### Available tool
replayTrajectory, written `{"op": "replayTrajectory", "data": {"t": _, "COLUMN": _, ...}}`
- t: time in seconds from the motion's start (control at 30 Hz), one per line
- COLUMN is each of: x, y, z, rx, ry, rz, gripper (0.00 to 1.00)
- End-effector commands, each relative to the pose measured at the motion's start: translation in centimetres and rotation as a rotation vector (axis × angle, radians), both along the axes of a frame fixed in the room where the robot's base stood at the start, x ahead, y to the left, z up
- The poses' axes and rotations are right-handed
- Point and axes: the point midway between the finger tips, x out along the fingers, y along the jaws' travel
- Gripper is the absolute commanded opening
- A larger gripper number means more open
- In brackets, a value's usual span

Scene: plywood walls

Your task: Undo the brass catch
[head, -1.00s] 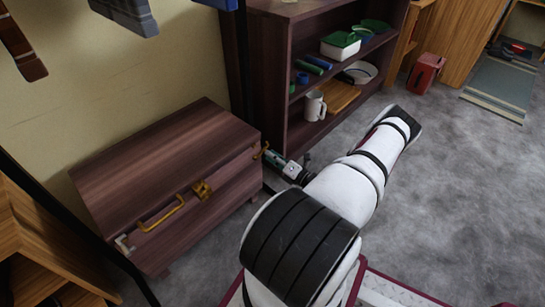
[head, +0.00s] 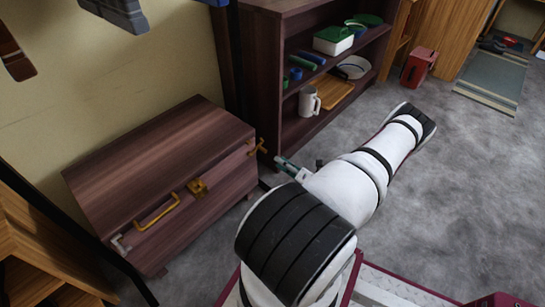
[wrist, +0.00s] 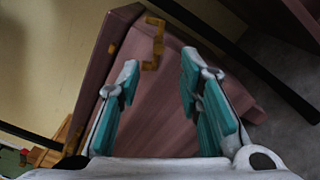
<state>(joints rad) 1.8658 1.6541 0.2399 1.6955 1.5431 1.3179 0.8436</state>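A dark reddish-brown wooden chest (head: 160,155) stands by the wall with its lid down. A brass fitting (head: 199,187) sits at the middle of its front, beside a yellow-brass handle. Another brass catch-like piece (head: 258,147) projects at the chest's right end, and a grey one (head: 120,244) is at the left end. My gripper (head: 281,161) is just right of the right-end brass piece, apart from it. In the wrist view my gripper (wrist: 158,85) is open, its teal fingers empty, with a stepped brass piece (wrist: 154,43) beyond them. I cannot tell which fitting is the task's catch.
A dark wooden shelf unit (head: 262,75) with a white mug (head: 309,101), a tray and boxes stands right behind my gripper. A wooden rack (head: 45,245) is at the lower left. Grey floor (head: 470,190) on the right is clear.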

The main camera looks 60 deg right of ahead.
Motion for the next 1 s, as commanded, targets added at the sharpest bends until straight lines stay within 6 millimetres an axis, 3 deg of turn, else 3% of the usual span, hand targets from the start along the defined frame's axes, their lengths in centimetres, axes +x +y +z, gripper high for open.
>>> {"op": "replayTrajectory", "data": {"t": 0.1, "x": -2.1, "y": 0.4, "z": 0.0, "rx": 0.000, "ry": 0.001, "rz": -0.003, "gripper": 0.33}}
{"op": "replayTrajectory", "data": {"t": 0.3, "x": -3.9, "y": 0.9, "z": 0.0, "rx": 0.001, "ry": -0.001, "rz": -0.001, "gripper": 0.33}}
{"op": "replayTrajectory", "data": {"t": 1.0, "x": -4.2, "y": 1.0, "z": 0.0, "rx": -0.002, "ry": 0.001, "rz": 0.003, "gripper": 0.33}}
